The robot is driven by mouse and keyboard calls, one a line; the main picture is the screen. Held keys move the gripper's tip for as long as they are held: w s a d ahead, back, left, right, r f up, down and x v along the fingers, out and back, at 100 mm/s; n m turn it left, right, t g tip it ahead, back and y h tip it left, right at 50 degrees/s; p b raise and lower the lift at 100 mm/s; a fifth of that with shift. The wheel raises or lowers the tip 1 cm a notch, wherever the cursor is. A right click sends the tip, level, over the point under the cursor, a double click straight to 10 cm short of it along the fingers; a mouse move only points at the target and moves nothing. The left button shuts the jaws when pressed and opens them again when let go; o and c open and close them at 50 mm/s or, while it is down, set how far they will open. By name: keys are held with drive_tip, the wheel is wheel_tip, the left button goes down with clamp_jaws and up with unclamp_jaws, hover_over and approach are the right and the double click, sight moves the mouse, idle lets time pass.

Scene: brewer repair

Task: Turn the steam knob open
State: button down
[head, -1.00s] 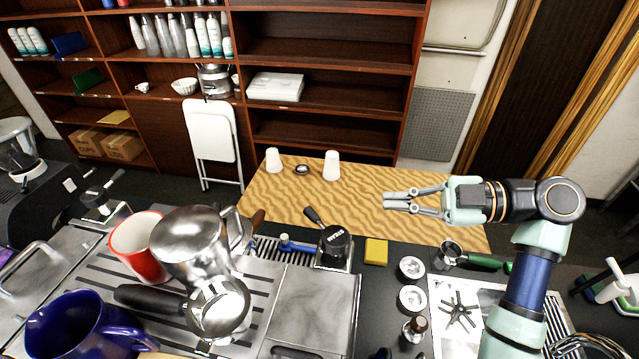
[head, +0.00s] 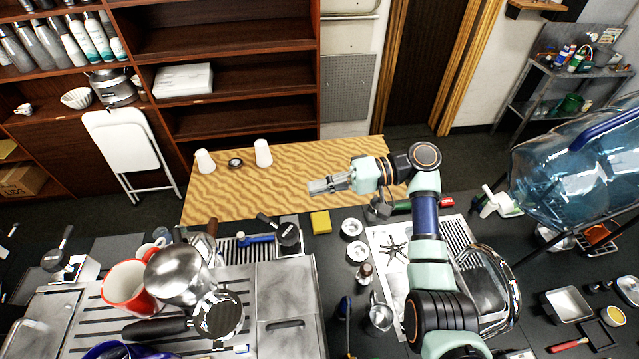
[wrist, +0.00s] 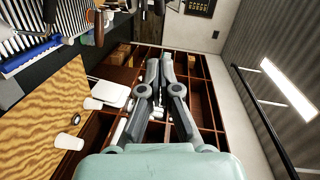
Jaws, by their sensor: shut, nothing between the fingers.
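The steam knob (head: 287,235) is a round black knob with a short black handle sticking out to its upper left. It sits at the back right of the steel brewer (head: 285,290). My gripper (head: 312,187) is shut and empty, pointing left over the wood-patterned board, beyond the knob and a little to its right, apart from it. In the wrist view the gripper (wrist: 160,65) is shut with nothing between its fingers. I cannot make out the knob for certain in that view.
A yellow sponge (head: 320,222) lies right of the knob. A steel pitcher (head: 172,274) and a red mug (head: 127,287) stand on the brewer. Two white cups, one of them (head: 263,153), stand on the wooden board (head: 220,200). A large blue water bottle (head: 575,165) is at the right.

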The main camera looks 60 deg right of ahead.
sight(267, 218)
drive_tip(key=w+a+f+p, duration=0.1)
drive_tip(key=w+a, duration=0.3)
drive_tip(key=a, duration=0.4)
drive_tip(key=shift+w+f+p, duration=0.3)
drive_tip(key=shift+w+p, duration=0.05)
drive_tip(key=shift+p, duration=0.5)
drive_tip(key=shift+w+a+r+p, duration=0.1)
drive_tip(key=shift+w+a+p, duration=0.2)
drive_tip(key=shift+a, duration=0.05)
drive_tip(key=shift+w+a+p, duration=0.2)
drive_tip(key=shift+a+p, duration=0.25)
drive_tip(key=shift+a, duration=0.25)
drive_tip(key=shift+w+a+p, duration=0.2)
drive_tip(key=shift+a+p, duration=0.25)
drive_tip(key=shift+a, duration=0.3)
